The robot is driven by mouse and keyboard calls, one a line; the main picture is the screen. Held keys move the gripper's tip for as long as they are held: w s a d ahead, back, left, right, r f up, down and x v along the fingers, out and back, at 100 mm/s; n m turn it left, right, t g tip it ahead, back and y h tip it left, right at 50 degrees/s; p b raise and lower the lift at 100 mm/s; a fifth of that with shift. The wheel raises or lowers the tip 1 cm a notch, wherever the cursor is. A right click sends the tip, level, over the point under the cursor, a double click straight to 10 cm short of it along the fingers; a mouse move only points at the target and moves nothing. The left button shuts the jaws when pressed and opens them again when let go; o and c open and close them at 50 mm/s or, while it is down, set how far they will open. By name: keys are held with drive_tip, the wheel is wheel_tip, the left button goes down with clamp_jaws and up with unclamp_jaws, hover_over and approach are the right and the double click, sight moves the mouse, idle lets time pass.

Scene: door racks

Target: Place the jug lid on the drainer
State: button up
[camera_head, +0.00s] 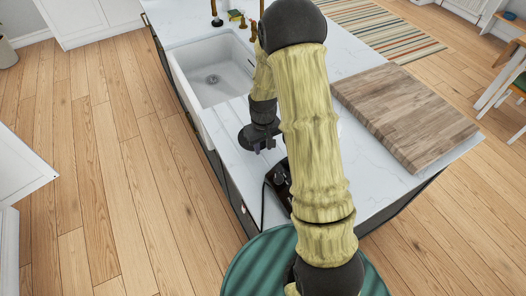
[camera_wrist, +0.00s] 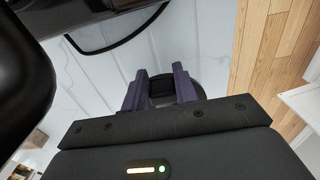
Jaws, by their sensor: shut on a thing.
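My gripper (camera_head: 264,146) is low over the white worktop, just right of the sink's near corner. In the wrist view its two purple-grey fingers (camera_wrist: 160,91) are shut on a small dark piece (camera_wrist: 162,87), which looks like the jug lid. A dark rounded edge shows around the fingertips; most of the lid is hidden by the fingers. The drainer (camera_wrist: 92,75) is the pale grooved surface under the gripper, and it also shows beside the sink in the head view (camera_head: 228,120). I cannot tell whether the lid touches it.
A white sink (camera_head: 213,80) is set into the worktop. A black appliance (camera_head: 280,180) with a cable stands close to my gripper on the near side; part of it is hidden by my arm. A wooden board (camera_head: 402,112) lies to the right. The floor (camera_head: 110,180) on the left is clear.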

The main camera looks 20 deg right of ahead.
drive_tip(key=shift+f, duration=0.35)
drive_tip(key=shift+f, duration=0.1)
drive_tip(key=shift+f+p, duration=0.6)
drive_tip(key=shift+f, duration=1.45)
drive_tip(key=shift+f, duration=0.15)
drive_tip(key=o, duration=1)
drive_tip(key=shift+c, duration=0.2)
drive_tip(key=shift+r, duration=0.2)
wheel_tip(320, 180, up, 12)
drive_tip(key=b, duration=0.3)
